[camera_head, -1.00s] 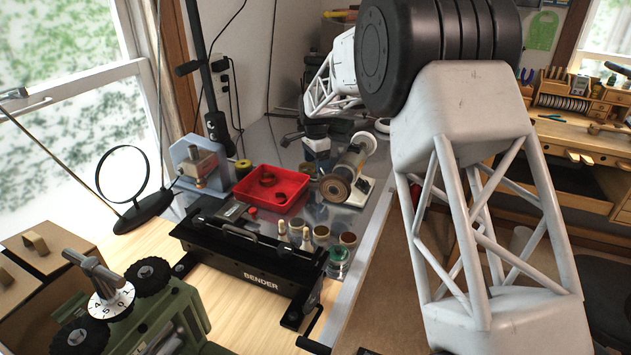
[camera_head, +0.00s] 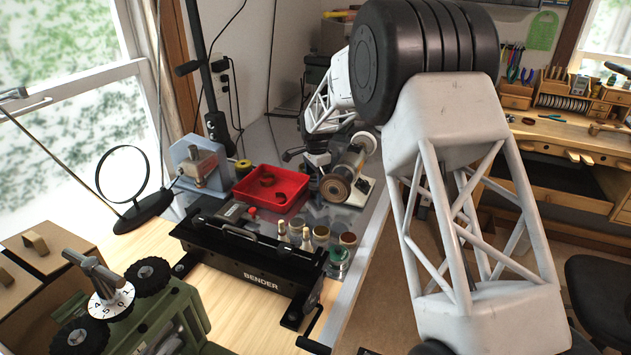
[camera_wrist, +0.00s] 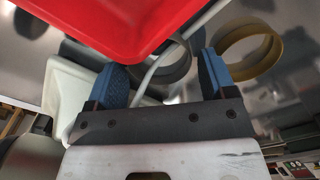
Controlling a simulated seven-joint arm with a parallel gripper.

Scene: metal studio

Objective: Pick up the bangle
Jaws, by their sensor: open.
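Two ring shapes lie on a shiny metal surface in the wrist view, and I cannot tell for certain which is the bangle. A gold-coloured ring (camera_wrist: 277,45) is at the upper right, just right of my right fingertip. A grey-brown ring (camera_wrist: 181,66) shows between my fingertips, partly hidden by the red tray (camera_wrist: 118,50). My gripper (camera_wrist: 163,76) has its two blue-padded fingers spread apart with nothing visibly clamped. In the head view, my gripper end is small and dark behind the red tray (camera_head: 283,208), and neither ring is clearly visible.
A polishing motor (camera_head: 350,165) stands right of the tray. Several small pots and a black bender (camera_head: 250,265) are in front. A ring magnifier (camera_head: 122,175) stands at left. In the wrist view, the tray and a pale object (camera_wrist: 62,85) crowd the gripper's left.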

